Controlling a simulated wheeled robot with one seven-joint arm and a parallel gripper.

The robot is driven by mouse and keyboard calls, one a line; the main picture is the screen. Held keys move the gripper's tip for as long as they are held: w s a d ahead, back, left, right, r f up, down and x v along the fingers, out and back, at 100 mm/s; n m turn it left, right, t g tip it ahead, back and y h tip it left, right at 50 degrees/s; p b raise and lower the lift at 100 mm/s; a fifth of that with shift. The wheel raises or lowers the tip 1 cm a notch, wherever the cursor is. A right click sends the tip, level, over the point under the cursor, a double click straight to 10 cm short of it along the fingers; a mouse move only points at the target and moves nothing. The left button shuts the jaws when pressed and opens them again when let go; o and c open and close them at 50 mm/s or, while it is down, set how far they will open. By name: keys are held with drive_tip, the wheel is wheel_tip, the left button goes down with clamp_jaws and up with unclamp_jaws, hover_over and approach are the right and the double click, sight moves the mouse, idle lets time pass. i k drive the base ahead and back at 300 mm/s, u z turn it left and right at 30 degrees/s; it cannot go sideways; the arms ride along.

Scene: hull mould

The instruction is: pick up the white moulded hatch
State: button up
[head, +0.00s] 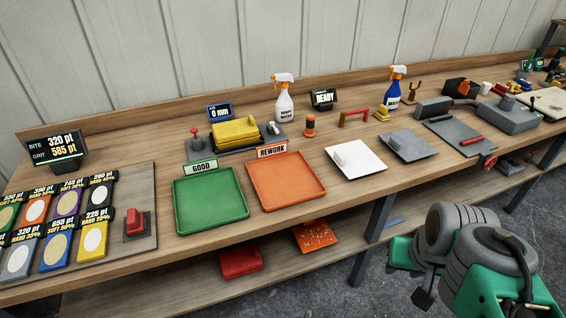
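A flat white square panel (368,160) lies on the wooden bench, right of the orange tray. A small white raised piece stands on its left part; I cannot tell whether it is separate. This is the only white moulded-looking piece I see that fits the hatch. My folded grey and green arm is at the lower right, in front of the bench. The black end of what seems to be my gripper (424,292) shows there, well away from the white panel. Its fingertips cannot be made out, and nothing is seen held.
A green GOOD tray (183,221) and an orange REWORK tray (262,203) lie left of the panel. A grey panel (415,148) is close on its right. A lower shelf (190,292) runs underneath.

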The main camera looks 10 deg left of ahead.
sight(355, 158)
drive_tip(key=u, duration=1.1)
drive_tip(key=i, duration=1)
